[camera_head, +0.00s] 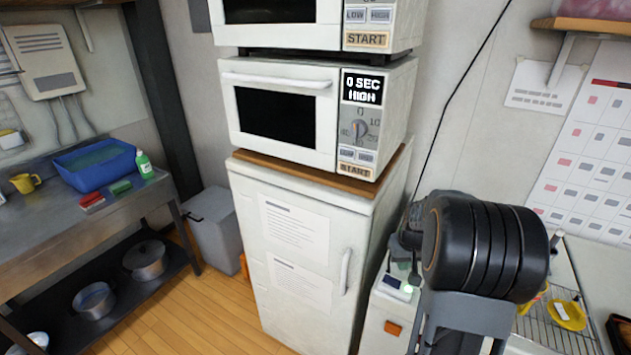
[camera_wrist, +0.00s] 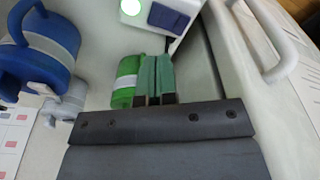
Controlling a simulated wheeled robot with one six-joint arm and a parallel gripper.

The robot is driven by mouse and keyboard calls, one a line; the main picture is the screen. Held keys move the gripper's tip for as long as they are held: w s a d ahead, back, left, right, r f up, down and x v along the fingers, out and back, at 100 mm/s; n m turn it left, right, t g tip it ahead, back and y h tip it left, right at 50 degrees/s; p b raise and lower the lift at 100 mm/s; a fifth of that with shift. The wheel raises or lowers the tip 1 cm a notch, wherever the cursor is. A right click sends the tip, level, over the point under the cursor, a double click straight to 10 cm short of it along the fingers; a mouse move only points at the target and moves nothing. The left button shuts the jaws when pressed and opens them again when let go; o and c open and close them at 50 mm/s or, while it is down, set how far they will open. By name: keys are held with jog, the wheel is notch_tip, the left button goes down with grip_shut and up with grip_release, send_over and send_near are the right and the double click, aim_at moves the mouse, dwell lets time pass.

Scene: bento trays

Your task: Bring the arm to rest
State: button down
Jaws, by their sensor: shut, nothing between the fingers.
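My arm (camera_head: 485,248) stands folded at the right in the head view, its thick black ribbed part in front of the wall and a wire rack. My gripper (camera_wrist: 156,76) shows in the wrist view as two teal fingers close together beyond a dark grey bracket. It is shut and holds nothing. In the head view I cannot make out the fingers; the arm hides that area.
A white fridge (camera_head: 292,215) with a handle stands left of the arm, with stacked microwaves (camera_head: 280,72) on top. A steel counter (camera_head: 85,225) holds a blue basin (camera_head: 95,165) at the left.

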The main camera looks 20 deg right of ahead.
jog(key=s+a+r+n+t, duration=0.1)
jog(key=s+a+r, duration=0.5)
jog(key=a, duration=0.4)
jog(key=s+a+r+n+t, duration=0.1)
jog(key=s+a+r, duration=0.5)
jog(key=a, duration=0.4)
jog(key=shift+a+r+n+t, duration=0.3)
jog(key=shift+a+n+t, duration=0.05)
jog(key=shift+n+t, duration=0.05)
jog(key=shift+s, duration=0.1)
